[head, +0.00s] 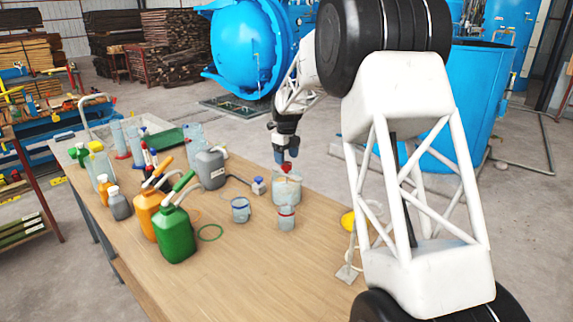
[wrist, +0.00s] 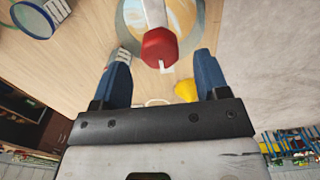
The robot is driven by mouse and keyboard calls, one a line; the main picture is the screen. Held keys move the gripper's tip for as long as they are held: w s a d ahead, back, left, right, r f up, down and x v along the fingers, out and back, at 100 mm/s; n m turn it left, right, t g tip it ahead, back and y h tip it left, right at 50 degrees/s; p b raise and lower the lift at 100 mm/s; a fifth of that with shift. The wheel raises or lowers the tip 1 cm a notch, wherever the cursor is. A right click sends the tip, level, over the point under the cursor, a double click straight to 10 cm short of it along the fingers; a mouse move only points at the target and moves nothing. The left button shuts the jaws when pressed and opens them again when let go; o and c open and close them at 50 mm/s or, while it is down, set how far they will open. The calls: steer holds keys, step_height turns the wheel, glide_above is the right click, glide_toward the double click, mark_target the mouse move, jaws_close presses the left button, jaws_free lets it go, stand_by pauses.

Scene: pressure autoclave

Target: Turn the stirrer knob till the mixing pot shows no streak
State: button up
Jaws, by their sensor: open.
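The mixing pot (head: 286,190) is a clear vessel near the right edge of the wooden table. In the wrist view the mixing pot (wrist: 186,14) shows orange-tan and pale blue areas, so its contents look uneven. The stirrer knob (wrist: 160,47) is red with a small white pointer, on a pale shaft or bar. It is small and partly hidden in the head view. My gripper (head: 286,158) points down over the pot. In the wrist view my gripper (wrist: 162,56) is open, with one blue finger on each side of the knob and visible gaps between.
Two small cups (head: 240,210) (head: 286,218) and a blue-capped bottle (head: 258,187) stand close to the pot. A green bottle (head: 175,232), an orange bottle (head: 147,212) and a grey jug (head: 210,168) stand to the left. The front of the table (head: 255,275) is clear.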

mark_target(287, 163)
steer(key=shift+f, duration=1.7)
steer(key=c, duration=0.9)
